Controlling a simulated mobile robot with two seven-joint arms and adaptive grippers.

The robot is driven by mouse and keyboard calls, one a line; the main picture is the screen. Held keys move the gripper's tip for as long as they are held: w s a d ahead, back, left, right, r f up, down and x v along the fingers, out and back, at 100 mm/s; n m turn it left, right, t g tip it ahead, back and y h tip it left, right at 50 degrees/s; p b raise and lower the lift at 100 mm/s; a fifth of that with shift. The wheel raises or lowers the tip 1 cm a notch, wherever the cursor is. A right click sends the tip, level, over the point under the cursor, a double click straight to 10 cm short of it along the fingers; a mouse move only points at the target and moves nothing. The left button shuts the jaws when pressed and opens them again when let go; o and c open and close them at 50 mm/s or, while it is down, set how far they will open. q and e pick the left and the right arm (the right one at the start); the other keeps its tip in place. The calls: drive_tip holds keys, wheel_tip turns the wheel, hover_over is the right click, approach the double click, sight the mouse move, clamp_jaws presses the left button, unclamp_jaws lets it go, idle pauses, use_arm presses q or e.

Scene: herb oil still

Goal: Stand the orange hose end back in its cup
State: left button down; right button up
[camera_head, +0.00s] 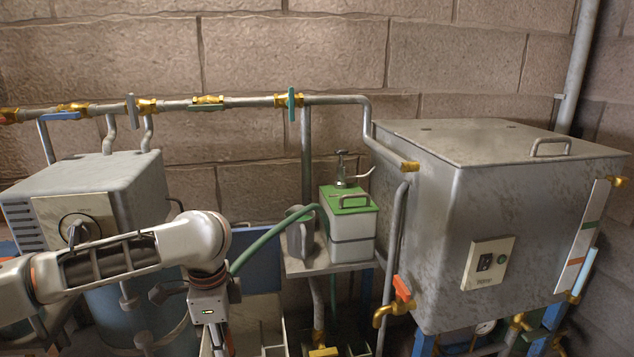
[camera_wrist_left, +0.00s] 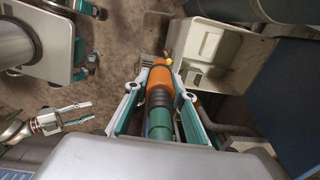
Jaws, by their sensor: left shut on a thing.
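The orange hose end (camera_wrist_left: 160,77) is between the fingers of my left gripper (camera_wrist_left: 158,85) in the wrist view, with a dark collar and green hose behind it. My left gripper is shut on it. In the head view my left wrist (camera_head: 207,305) points down at the bottom edge, and the fingers and hose end are out of sight. The green hose (camera_head: 262,241) runs from there to the green-lidded box. My right gripper (camera_wrist_left: 75,114) appears at the left of the wrist view, empty, with its fingers apart. I cannot make out the cup clearly.
A pale open bin (camera_wrist_left: 208,58) lies beyond the hose end, beside a blue panel (camera_wrist_left: 290,105). The green-lidded box (camera_head: 348,222) stands on a small shelf. The large metal tank (camera_head: 490,210) is at right, the grey still unit (camera_head: 125,180) at left.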

use_arm(q)
drive_tip(key=s+a+r+n, duration=0.2)
drive_tip(key=s+a+n, duration=0.3)
drive_tip(key=n, duration=1.1)
drive_tip(key=shift+s+a+r, duration=0.35)
drive_tip(key=shift+s+a, duration=0.05)
drive_tip(key=shift+s, duration=1.25)
drive_tip(key=shift+w+r, duration=0.1)
